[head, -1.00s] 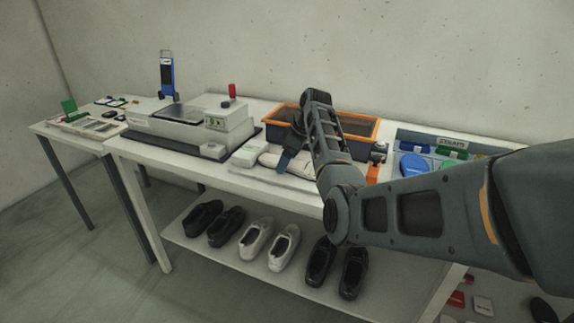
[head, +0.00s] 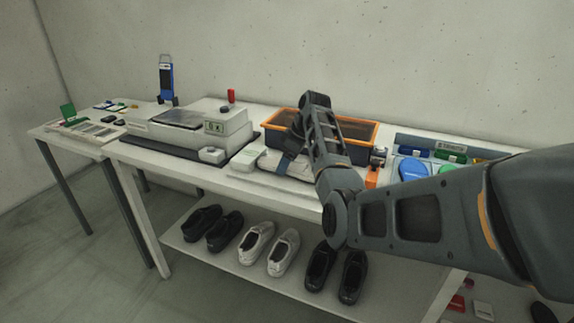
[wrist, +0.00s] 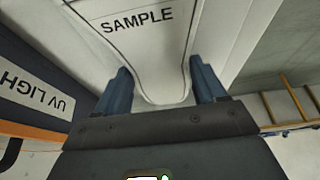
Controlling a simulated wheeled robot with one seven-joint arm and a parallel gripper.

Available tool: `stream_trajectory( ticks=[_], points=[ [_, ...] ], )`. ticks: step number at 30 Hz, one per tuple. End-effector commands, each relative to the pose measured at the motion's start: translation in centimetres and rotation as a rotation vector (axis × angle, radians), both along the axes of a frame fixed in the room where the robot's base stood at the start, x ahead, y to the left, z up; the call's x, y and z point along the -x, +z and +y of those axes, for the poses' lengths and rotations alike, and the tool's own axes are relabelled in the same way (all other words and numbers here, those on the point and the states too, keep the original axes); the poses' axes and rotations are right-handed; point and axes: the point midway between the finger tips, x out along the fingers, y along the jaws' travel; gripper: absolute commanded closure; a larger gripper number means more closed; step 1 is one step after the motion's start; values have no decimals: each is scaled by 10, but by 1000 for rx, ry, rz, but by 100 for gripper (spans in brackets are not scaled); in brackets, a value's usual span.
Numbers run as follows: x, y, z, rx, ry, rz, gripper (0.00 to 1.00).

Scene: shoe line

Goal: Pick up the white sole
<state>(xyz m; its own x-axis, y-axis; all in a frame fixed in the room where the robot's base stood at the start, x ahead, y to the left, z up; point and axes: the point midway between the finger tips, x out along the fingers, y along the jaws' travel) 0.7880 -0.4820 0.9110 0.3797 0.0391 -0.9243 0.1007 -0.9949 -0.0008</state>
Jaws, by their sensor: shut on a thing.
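The white sole, marked SAMPLE, (wrist: 150,55) fills the top middle of the wrist view, its rounded end between the two blue fingers. My gripper (wrist: 162,82) is shut on it, one finger at each side. In the head view the white sole (head: 270,163) lies at the front of the table, partly hidden by my gripper (head: 286,160) and forearm. I cannot tell whether it is clear of the tabletop.
An orange-rimmed bin (head: 268,126) stands just behind, and a UV LIGHT label (wrist: 38,92) shows on its side in the wrist view. A press machine (head: 190,130) stands to the left. A blue tray area (head: 440,150) lies to the right. Shoes stand on the lower shelf (head: 300,295).

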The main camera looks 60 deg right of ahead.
Motion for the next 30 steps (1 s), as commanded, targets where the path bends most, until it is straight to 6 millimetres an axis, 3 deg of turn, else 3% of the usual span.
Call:
stream_trajectory(
  ticks=[8, 21, 30],
  points=[
    [-2, 38, -1, 6, 3, -6, 75],
    [64, 85, -54, 3, -2, -3, 75],
    [86, 103, -72, 2, 0, -2, 75]
  ],
)
